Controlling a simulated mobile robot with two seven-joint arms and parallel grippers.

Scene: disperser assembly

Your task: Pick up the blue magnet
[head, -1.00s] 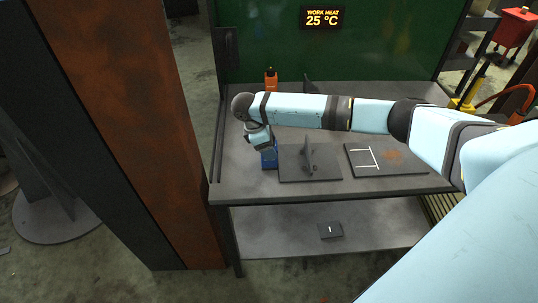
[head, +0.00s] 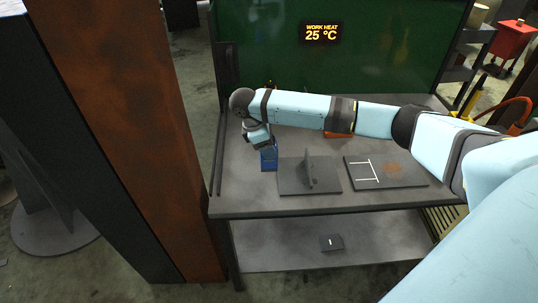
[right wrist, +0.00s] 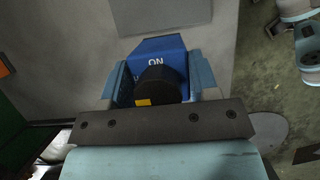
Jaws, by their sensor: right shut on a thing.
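The blue magnet (head: 269,159) is a small blue block near the left end of the workbench in the head view. My right gripper (head: 263,147) is above it and shut on it. In the right wrist view the blue magnet (right wrist: 160,50) shows "ON" lettering and a black round knob, with light-blue fingers on both sides. It looks to be held slightly above the bench top, though its underside is hidden. My left gripper is not in view.
On the workbench (head: 240,200), a dark plate with an upright fin (head: 295,182) stands right of the magnet. Further right lies a plate with white lines (head: 410,175). An orange object (head: 338,135) is partly behind my arm. A small dark block (head: 331,243) lies on the lower shelf.

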